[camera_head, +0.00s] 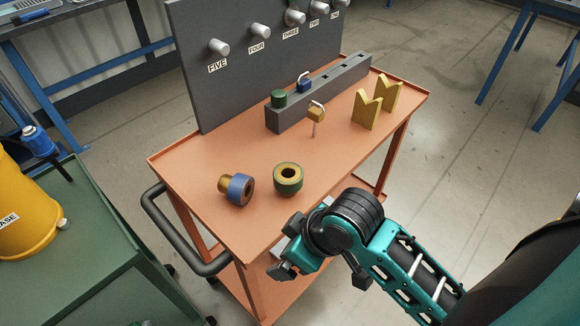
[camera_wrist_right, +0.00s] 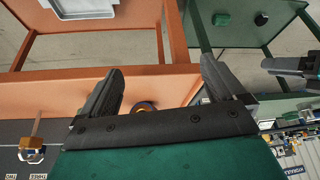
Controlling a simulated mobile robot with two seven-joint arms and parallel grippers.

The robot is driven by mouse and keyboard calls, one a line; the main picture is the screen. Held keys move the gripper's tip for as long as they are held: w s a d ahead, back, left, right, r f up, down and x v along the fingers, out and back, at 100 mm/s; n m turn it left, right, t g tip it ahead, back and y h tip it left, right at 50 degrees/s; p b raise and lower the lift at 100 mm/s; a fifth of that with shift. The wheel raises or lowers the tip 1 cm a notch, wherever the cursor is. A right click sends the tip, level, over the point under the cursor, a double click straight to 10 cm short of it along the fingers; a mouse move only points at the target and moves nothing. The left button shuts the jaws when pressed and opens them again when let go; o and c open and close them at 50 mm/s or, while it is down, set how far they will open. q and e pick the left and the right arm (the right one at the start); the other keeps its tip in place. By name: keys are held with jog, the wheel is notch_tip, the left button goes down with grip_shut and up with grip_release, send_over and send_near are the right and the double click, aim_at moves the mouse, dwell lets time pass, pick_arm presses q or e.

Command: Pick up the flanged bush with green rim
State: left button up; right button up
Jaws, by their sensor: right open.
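The flanged bush with green rim (camera_head: 288,180) stands on the orange cart top in the head view, its dark bore facing up. A blue-rimmed brass bush (camera_head: 240,189) lies on its side just left of it. My right gripper (camera_head: 284,250) is at the cart's near edge, in front of the green-rimmed bush and apart from it. In the right wrist view my right gripper (camera_wrist_right: 162,80) is open, with nothing between its fingertips. A brass piece (camera_wrist_right: 146,105) shows partly behind the gripper body; I cannot tell which bush it is.
A grey panel (camera_head: 240,85) stands behind. A black handle (camera_head: 180,240) is at left. A grey gripper-like part (camera_wrist_right: 290,66) shows at the wrist view's right edge.

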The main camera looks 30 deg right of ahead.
jog(key=w+a+r+n, duration=0.1)
jog(key=w+n, duration=0.1)
jog(key=n, duration=0.1)
jog(key=w+a+r+n+g, duration=0.1)
jog(key=w+r+n, duration=0.1)
jog(key=w+a+r+n+g, duration=0.1)
jog(key=w+n, duration=0.2)
jog(key=shift+a+r+n, duration=0.2)
jog(key=shift+r+n, duration=0.1)
jog(key=shift+r, duration=0.1)
jog(key=w+d+r+n+g+h, duration=0.25)
jog(key=w+d+r+n, duration=0.4)
jog(key=d+r, duration=0.4)
jog(key=b, duration=0.1)
send_over(288, 173)
jog(key=s, duration=0.2)
notch_tip(288, 173, down, 8)
jog(key=shift+m, duration=0.45)
jog(key=f, duration=0.2)
jog(key=a+f+b, duration=0.1)
jog(key=f, duration=0.1)
jog(key=shift+w, duration=0.15)
jog(key=shift+f, duration=0.45)
jog(key=shift+d, duration=0.1)
pick_arm(q)
jog(key=shift+w+a+f, duration=0.15)
jog(key=shift+w+f, duration=0.05)
jog(key=shift+f, duration=0.65)
pick_arm(e)
jog(key=shift+c, duration=0.2)
